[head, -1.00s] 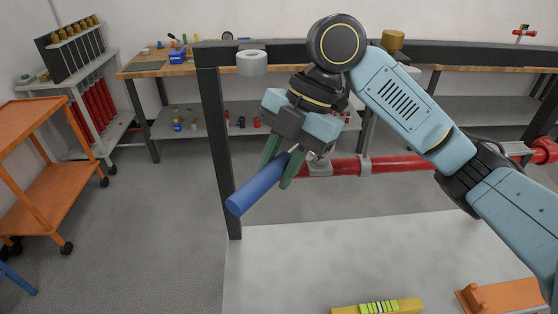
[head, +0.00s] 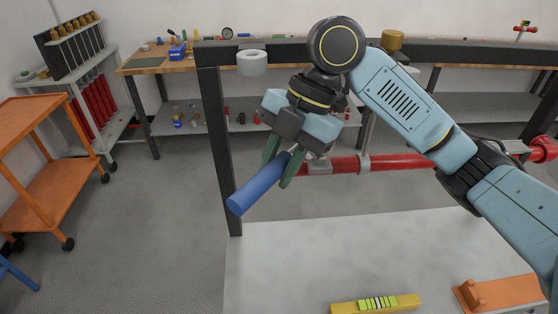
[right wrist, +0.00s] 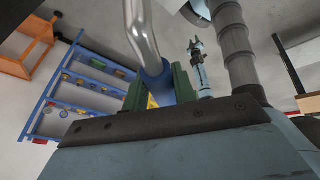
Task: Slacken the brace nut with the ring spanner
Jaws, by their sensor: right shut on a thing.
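My right gripper (head: 280,172) is shut on the blue handle (head: 258,184) of the ring spanner, which slants down to the left in the head view. In the right wrist view, the blue handle (right wrist: 158,88) sits between the dark green fingers and its bent metal shank (right wrist: 142,35) runs up out of the frame. The spanner's ring end is not clearly visible. The gripper is in front of a red pipe (head: 390,162) with a grey bracket (head: 319,167). I cannot make out the brace nut. My left gripper is not in the head view.
A dark frame with a post (head: 217,150) and top beam surrounds the pipe. A pale table (head: 290,265) below holds a yellow level (head: 345,306) and an orange block (head: 505,294). A white roll (head: 252,63) is near the post. An orange cart (head: 35,150) stands left.

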